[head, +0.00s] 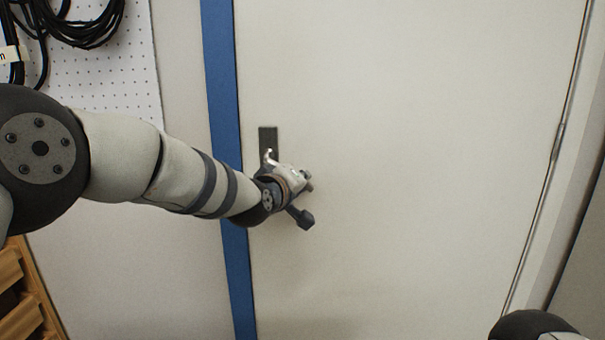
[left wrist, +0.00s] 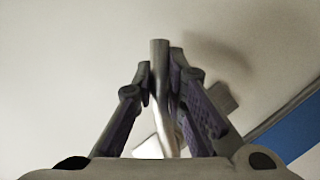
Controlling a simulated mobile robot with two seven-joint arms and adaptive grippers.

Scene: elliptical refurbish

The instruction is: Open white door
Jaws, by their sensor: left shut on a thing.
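The white door (head: 420,150) fills the middle and right of the head view and looks shut in its frame. Its dark handle plate (head: 267,138) is at the door's left side, partly hidden by my left gripper. My left gripper (head: 306,200) is at the handle, at the end of the arm from the left. In the left wrist view, the metal lever handle (left wrist: 162,90) stands between the two fingers of my left gripper (left wrist: 160,85), and they are shut on it. My right gripper is not in view; only a dark part of my body shows at the bottom right.
A blue strip (head: 222,100) runs down the frame left of the door. Black cables (head: 80,28) hang on a white pegboard (head: 120,75) at the upper left. A wooden rack (head: 22,300) stands at the lower left. A hinge (head: 558,140) is on the door's right edge.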

